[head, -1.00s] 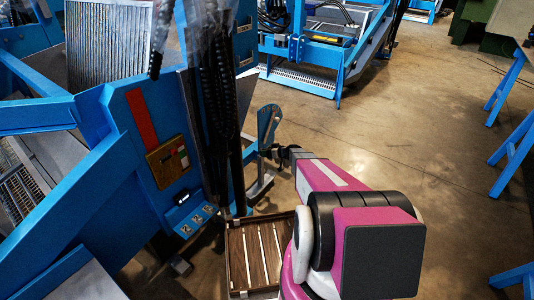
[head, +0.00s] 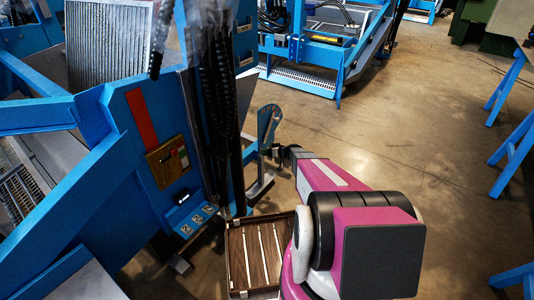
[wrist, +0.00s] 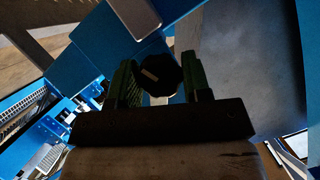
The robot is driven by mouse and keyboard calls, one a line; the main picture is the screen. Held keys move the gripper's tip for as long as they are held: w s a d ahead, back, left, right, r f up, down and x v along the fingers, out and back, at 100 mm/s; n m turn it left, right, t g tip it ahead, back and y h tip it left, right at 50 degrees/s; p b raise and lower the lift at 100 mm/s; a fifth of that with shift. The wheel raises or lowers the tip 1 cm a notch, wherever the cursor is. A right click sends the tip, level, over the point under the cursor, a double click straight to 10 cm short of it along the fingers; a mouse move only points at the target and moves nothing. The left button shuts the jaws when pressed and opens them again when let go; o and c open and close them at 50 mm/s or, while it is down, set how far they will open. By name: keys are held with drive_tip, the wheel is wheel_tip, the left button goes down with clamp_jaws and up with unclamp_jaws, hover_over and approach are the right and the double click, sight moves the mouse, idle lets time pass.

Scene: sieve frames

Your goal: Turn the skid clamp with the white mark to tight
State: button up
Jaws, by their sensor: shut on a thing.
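In the wrist view a dark, many-sided clamp knob (wrist: 158,78) sits between the two green ribbed fingers of my gripper (wrist: 159,62). A short pale mark shows on the knob's face, slanting slightly. The fingers are shut on the knob, one on each side. In the head view my gripper (head: 279,153) is at the end of the magenta arm, close by an upright blue plate (head: 268,122) low on the blue machine. The knob itself is too small and dark to make out there, and any tight or loose marking cannot be read.
The blue machine frame (head: 110,150) fills the left, with dark hoses hanging near my gripper. A brown slatted tray (head: 232,265) stands beside my arm. Blue trestle legs (head: 515,150) line the right edge. The concrete floor (head: 420,130) between is clear.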

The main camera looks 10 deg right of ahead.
drive_tip(key=m+g+y, duration=0.1)
drive_tip(key=m+y, duration=0.1)
drive_tip(key=m, duration=0.2)
drive_tip(key=shift+f, duration=0.1)
drive_tip(key=m+y, duration=0.2)
drive_tip(key=m, duration=0.2)
drive_tip(key=m+y, duration=0.1)
drive_tip(key=m, duration=0.1)
drive_tip(key=m+y, duration=0.1)
drive_tip(key=m, duration=0.2)
drive_tip(key=shift+t, duration=0.3)
drive_tip(key=m+t, duration=0.1)
drive_tip(key=m, duration=0.2)
drive_tip(key=m+t+y, duration=0.1)
drive_tip(key=m, duration=0.2)
drive_tip(key=shift+m, duration=0.4)
drive_tip(key=shift+m+t, duration=0.3)
drive_tip(key=o, duration=0.9)
drive_tip(key=shift+o, duration=0.2)
drive_tip(key=shift+d, duration=0.1)
